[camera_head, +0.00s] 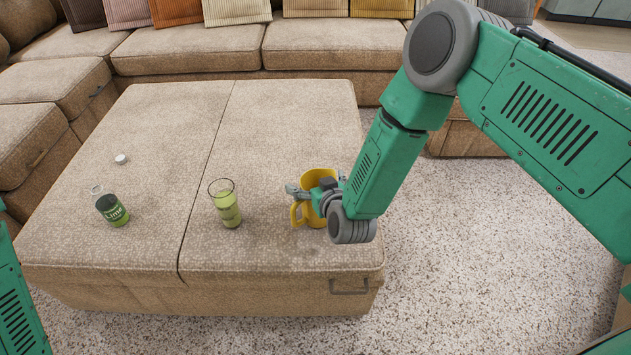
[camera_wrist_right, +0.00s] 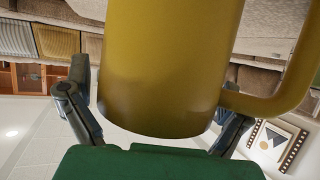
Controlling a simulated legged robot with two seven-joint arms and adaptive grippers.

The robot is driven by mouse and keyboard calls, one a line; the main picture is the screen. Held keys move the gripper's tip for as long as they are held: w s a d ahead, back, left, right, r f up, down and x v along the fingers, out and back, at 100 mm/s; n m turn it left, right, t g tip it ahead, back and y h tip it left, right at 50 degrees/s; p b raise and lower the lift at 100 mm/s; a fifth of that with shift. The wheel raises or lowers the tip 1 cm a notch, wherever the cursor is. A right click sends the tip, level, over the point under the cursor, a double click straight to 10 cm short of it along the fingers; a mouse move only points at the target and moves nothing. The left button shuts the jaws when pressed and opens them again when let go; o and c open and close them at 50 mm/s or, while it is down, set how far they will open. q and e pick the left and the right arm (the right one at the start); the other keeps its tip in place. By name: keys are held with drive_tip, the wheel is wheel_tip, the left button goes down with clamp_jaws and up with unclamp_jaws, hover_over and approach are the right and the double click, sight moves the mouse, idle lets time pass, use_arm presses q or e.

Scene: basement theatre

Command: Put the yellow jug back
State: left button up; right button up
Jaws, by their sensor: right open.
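The yellow jug (camera_head: 313,180) stands upright on the ottoman near its front right part, its handle toward the front left. My right gripper (camera_head: 316,187) is at the jug and partly hides it. In the right wrist view the jug (camera_wrist_right: 168,65) fills the middle, with one open finger on each side of it and the handle at the right. I cannot tell whether the fingers touch it. Only a green part of my left arm shows at the left edge of the head view; its gripper is out of sight.
The beige ottoman (camera_head: 290,120) also bears a glass with green drink (camera_head: 229,208), a green lime bottle (camera_head: 113,210) and a small white cap (camera_head: 121,159). A sectional sofa (camera_head: 205,48) with cushions stands behind and to the left. Speckled carpet (camera_head: 460,240) lies open at the right.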

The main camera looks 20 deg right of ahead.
drive_tip(key=a+p+v, duration=0.1)
drive_tip(key=p+v, duration=0.3)
drive_tip(key=v, duration=0.7)
drive_tip(key=s+d+f+g, duration=0.1)
drive_tip(key=s+d+g, duration=0.3)
drive_tip(key=s, duration=0.5)
drive_tip(key=s+d+f+g, duration=0.2)
drive_tip(key=s+d+g, duration=0.2)
drive_tip(key=s, duration=0.5)
drive_tip(key=s+d+f+g, duration=0.2)
drive_tip(key=s+d+g, duration=0.2)
drive_tip(key=s, duration=0.5)
drive_tip(key=shift+s+g+h+p, duration=0.3)
drive_tip(key=shift+s+g+h, duration=0.1)
drive_tip(key=shift+r, duration=0.1)
wheel_tip(320, 180, up, 8)
drive_tip(key=p, duration=0.8)
drive_tip(key=shift+r+p, duration=0.2)
drive_tip(key=shift+p, duration=0.1)
drive_tip(key=shift+w, duration=0.15)
